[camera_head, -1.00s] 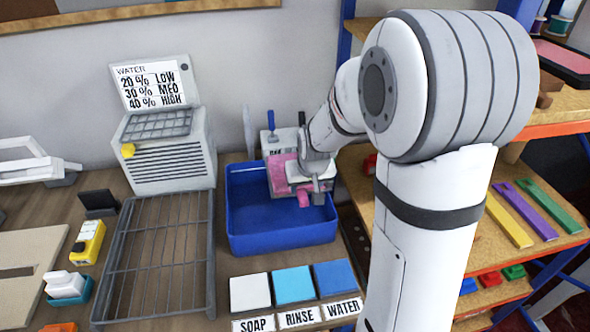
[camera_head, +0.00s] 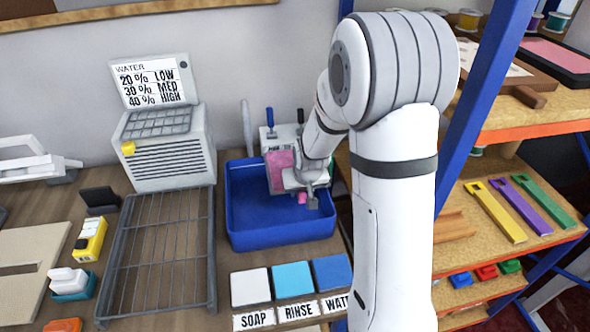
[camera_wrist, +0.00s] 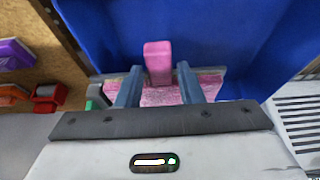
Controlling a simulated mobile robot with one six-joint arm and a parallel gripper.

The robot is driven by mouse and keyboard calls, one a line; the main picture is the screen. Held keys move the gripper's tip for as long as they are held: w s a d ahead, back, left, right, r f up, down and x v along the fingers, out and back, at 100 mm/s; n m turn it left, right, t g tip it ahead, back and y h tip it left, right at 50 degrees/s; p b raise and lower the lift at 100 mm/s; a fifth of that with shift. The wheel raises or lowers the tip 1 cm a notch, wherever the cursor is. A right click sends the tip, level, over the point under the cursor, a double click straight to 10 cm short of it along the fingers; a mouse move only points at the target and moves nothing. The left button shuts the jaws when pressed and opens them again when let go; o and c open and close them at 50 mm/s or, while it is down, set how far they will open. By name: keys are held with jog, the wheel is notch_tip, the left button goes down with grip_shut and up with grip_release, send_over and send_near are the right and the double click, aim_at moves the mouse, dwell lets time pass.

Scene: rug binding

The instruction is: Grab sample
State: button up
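The sample appears to be a speckled pink panel (camera_head: 279,172) standing in the blue tub (camera_head: 250,232) by a white holder. A smooth pink tab (camera_head: 302,198) sticks out near it, and my gripper (camera_head: 312,190) is over it inside the tub. In the wrist view the pink tab (camera_wrist: 158,62) shows in the gap between my two fingers (camera_wrist: 160,85), beyond their tips. The speckled panel (camera_wrist: 165,97) lies behind the fingers, partly hidden by my gripper body. The fingers are apart, with small gaps beside the tab, and hold nothing that I can see.
A wire rack (camera_head: 160,255) and a white water meter (camera_head: 165,150) stand left of the tub. Soap, rinse and water pads (camera_head: 292,277) lie in front. A blue post (camera_head: 480,110) and shelves with coloured tools (camera_head: 495,210) stand at right, close to my arm.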

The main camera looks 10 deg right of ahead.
grip_shut()
